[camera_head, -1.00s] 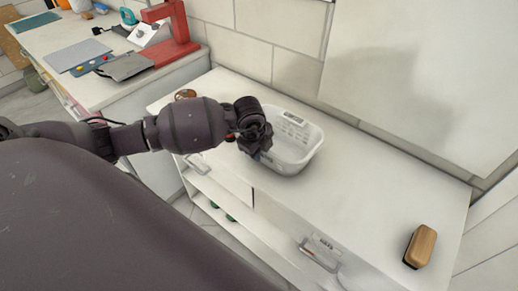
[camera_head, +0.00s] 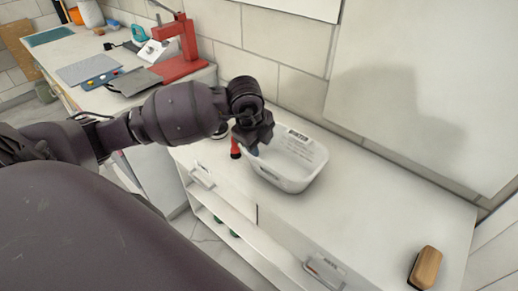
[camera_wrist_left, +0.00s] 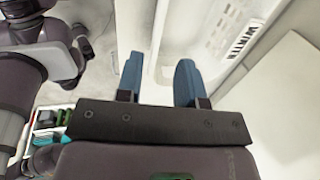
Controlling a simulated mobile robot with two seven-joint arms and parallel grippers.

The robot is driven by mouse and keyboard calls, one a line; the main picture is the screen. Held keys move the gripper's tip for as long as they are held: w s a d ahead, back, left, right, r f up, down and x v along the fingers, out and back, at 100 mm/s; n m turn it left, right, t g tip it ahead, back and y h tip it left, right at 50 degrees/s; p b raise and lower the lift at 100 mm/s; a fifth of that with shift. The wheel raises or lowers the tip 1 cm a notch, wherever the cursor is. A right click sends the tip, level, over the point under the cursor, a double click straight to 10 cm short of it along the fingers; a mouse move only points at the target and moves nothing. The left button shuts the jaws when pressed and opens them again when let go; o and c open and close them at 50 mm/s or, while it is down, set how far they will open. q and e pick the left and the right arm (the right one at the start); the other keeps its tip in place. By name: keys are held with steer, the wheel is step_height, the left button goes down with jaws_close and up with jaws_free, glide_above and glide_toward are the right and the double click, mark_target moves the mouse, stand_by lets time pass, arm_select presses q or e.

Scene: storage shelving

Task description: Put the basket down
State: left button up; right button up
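The white basket (camera_head: 306,177) is on the white cabinet top (camera_head: 375,210) and looks upright. Lettering shows on its far wall. My left gripper (camera_head: 254,147) is at the basket's left end, pointing down. In the left wrist view, its two blue fingertips (camera_wrist_left: 158,82) are apart, with the white basket wall (camera_wrist_left: 155,45) between them and a visible gap. I cannot tell whether either finger touches the wall. The arm hides part of the cabinet's left end. My right gripper is not in view.
A wooden-backed brush (camera_head: 425,267) lies near the cabinet's right end. A small red object (camera_head: 235,148) stands just left of the gripper. The wall is close behind the basket. The cabinet top between basket and brush is clear. A red stand (camera_head: 187,45) is on the neighbouring counter.

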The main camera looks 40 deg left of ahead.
arm_select(q)
steer(key=s+d+t+h, duration=0.3)
steer(key=d+h, duration=0.5)
steer(key=s+d+t+h, duration=0.3)
steer(key=s+d+h, duration=0.1)
steer(key=d+h, duration=0.4)
steer(key=a+f+n+t+y, duration=0.6)
steer(key=a+n+t+y, duration=0.3)
steer(key=n, duration=0.3)
steer(key=s+a+f+n+g+y, duration=0.2)
steer(key=s+f+n+g+y, duration=0.4)
steer(key=s+f, duration=0.4)
step_height(320, 180, down, 4)
steer(key=shift+s+f+y, duration=0.15)
steer(key=shift+s+y, duration=0.05)
steer(key=shift+y, duration=0.5)
steer(key=shift+a, duration=0.15)
